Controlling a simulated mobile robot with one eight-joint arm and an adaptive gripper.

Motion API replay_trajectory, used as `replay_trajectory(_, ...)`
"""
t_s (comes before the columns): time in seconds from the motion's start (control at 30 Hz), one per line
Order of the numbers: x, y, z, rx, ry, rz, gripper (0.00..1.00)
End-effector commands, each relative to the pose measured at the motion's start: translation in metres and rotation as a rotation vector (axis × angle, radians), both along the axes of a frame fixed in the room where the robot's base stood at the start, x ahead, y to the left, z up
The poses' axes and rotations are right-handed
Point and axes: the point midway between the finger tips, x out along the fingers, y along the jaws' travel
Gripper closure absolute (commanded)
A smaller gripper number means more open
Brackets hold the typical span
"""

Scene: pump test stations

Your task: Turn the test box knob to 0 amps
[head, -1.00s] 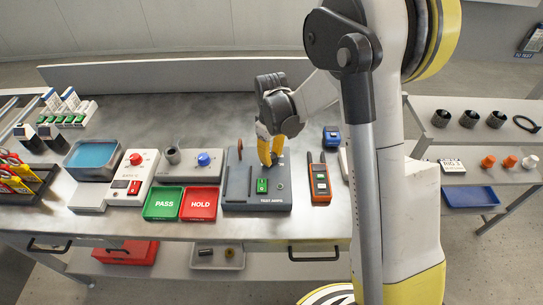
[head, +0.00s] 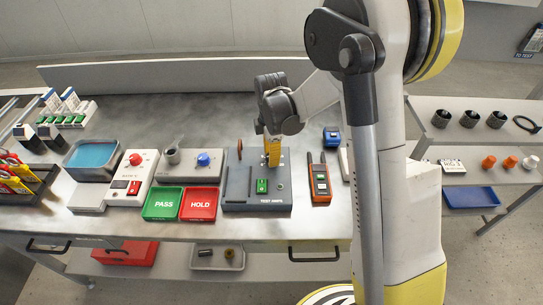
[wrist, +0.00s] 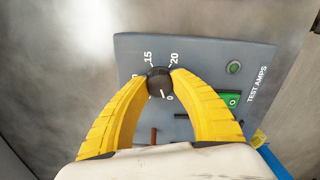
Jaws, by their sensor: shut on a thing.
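The grey test box (head: 236,190) labelled TEST AMPS sits on the steel bench; it also shows in the wrist view (wrist: 205,55). Its dark round knob (wrist: 159,82) is between the yellow fingertips of my gripper (wrist: 160,80), which are shut on it. Marks 15, 20 and a 0 show around the knob; another mark is partly hidden by a finger. The knob's white pointer line is at its lower edge in the wrist view, close to the 0. In the head view, my gripper (head: 272,158) hides the knob.
On the box are a green switch (head: 262,186), a round button (wrist: 234,67) and a brown lever (head: 239,149). An orange handheld meter (head: 320,180) lies close on the right. Red HOLD (head: 199,204) and green PASS (head: 163,204) trays are on the left.

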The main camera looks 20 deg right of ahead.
Motion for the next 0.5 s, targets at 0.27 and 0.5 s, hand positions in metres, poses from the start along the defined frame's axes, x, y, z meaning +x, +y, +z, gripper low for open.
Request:
replay_trajectory(0.27, -0.0002, 0.0, -0.0002, 0.0, 0.0, 0.123, 1.0)
replay_trajectory(0.5, -0.0002, 0.0, -0.0002, 0.0, 0.0, 0.162, 1.0)
